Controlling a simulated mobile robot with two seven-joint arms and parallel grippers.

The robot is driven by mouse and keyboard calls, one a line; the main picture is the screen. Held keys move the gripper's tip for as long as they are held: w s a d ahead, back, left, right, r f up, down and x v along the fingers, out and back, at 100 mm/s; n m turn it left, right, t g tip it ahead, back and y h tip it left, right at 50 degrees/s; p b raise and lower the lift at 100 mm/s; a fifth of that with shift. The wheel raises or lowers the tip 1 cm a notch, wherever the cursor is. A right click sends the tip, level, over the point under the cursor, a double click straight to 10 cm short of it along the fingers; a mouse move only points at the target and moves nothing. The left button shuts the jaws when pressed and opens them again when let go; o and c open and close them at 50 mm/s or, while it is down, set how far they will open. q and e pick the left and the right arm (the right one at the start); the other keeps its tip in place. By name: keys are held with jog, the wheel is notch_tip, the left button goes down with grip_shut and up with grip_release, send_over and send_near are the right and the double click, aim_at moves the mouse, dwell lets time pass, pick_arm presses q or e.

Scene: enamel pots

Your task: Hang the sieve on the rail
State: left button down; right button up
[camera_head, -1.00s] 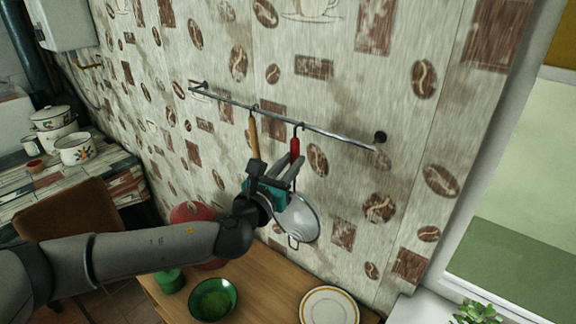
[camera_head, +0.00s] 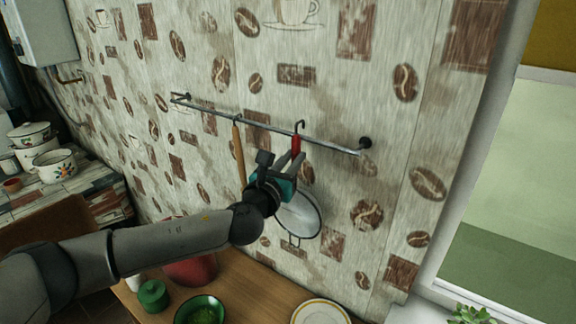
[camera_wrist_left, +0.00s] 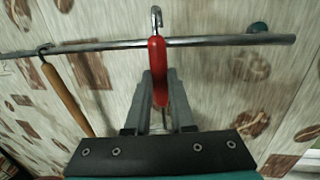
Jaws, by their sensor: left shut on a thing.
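The sieve's round grey bowl (camera_head: 299,214) hangs below my left gripper (camera_head: 294,162) in the head view. Its red handle (camera_wrist_left: 158,70) stands upright between the fingers of my left gripper (camera_wrist_left: 159,88) in the left wrist view. The gripper is shut on this handle. The metal hook (camera_wrist_left: 156,17) at the handle's top shows above the rail (camera_wrist_left: 225,40). The handle crosses in front of the rail in that view. I cannot tell whether the hook is around the rail. The rail also runs along the wall in the head view (camera_head: 335,147). My right gripper is out of view.
A wooden-handled utensil (camera_head: 239,155) hangs on the rail left of the sieve. Below stands a wooden table (camera_head: 255,291) with a green bowl (camera_head: 203,309), a green container (camera_head: 153,296) and a white plate (camera_head: 320,312). A window is at the right.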

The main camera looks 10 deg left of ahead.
pick_arm(q)
jog(key=shift+w+d+f+b, duration=0.1)
jog(key=shift+w+f+b, duration=0.1)
jog(key=shift+f+b, duration=0.8)
jog(key=shift+f, duration=0.1)
jog(key=c, duration=0.7)
grip_release()
jog(key=shift+s+f, duration=0.1)
